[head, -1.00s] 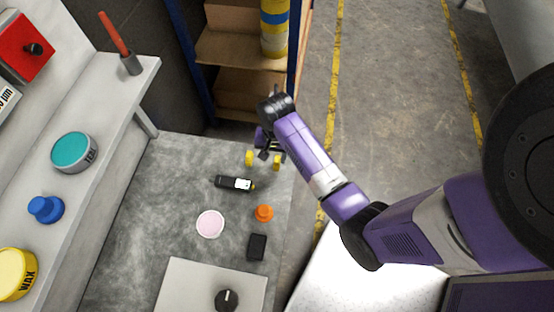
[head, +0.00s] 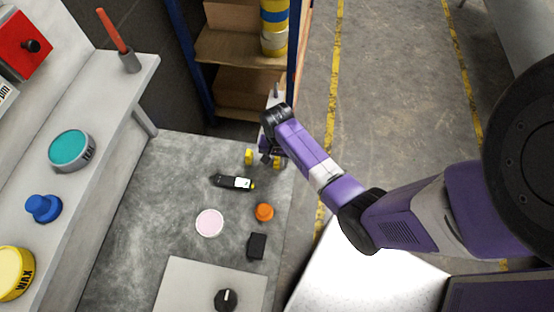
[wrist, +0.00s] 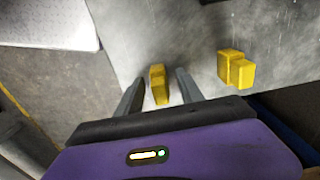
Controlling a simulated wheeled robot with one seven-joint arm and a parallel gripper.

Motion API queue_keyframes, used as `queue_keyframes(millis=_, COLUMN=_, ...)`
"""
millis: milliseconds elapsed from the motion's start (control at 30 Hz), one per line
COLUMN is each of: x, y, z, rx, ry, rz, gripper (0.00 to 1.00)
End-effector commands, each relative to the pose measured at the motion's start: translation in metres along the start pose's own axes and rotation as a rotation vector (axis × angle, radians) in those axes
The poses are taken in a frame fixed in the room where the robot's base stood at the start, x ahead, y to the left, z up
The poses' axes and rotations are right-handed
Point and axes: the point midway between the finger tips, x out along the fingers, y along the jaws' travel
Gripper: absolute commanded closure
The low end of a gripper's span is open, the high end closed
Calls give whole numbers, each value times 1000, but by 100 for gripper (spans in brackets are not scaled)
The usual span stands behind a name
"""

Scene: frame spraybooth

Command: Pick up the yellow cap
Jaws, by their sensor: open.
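Two yellow pieces stand on the grey worktop near its far right corner. The yellow cap between my jaws shows in the wrist view (wrist: 158,84) and, partly covered by my gripper, in the head view (head: 281,162). The other yellow piece (head: 249,157) lies to its left; in the wrist view (wrist: 236,69) it is outside my jaws, to the right. My gripper (wrist: 158,82) is open, with one grey finger on each side of the nearer yellow piece. Contact is not visible.
A black bottle (head: 230,182), an orange knob-like piece (head: 264,212), a pink disc (head: 209,223) and a black block (head: 257,246) lie nearer on the worktop (head: 150,200). A shelf unit (head: 240,50) stands behind. The worktop's right edge is close to my gripper.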

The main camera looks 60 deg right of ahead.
Motion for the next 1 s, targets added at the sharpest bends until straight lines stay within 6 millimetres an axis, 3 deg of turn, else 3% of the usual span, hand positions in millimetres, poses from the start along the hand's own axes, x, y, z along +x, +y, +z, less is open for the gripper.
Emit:
queue_keyframes(millis=67, x=0, y=0, z=0, rx=0, ry=0, rz=0, gripper=57)
queue_keyframes(millis=200, x=0, y=0, z=0, rx=-1, ry=0, rz=0, gripper=85)
queue_keyframes(millis=300, x=0, y=0, z=0, rx=-1, ry=0, rz=0, gripper=100)
queue_keyframes(millis=767, x=-7, y=-1, z=0, rx=-2, ry=1, rz=-2, gripper=100)
queue_keyframes(millis=1000, x=-45, y=-2, z=0, rx=-2, ry=2, rz=-4, gripper=100)
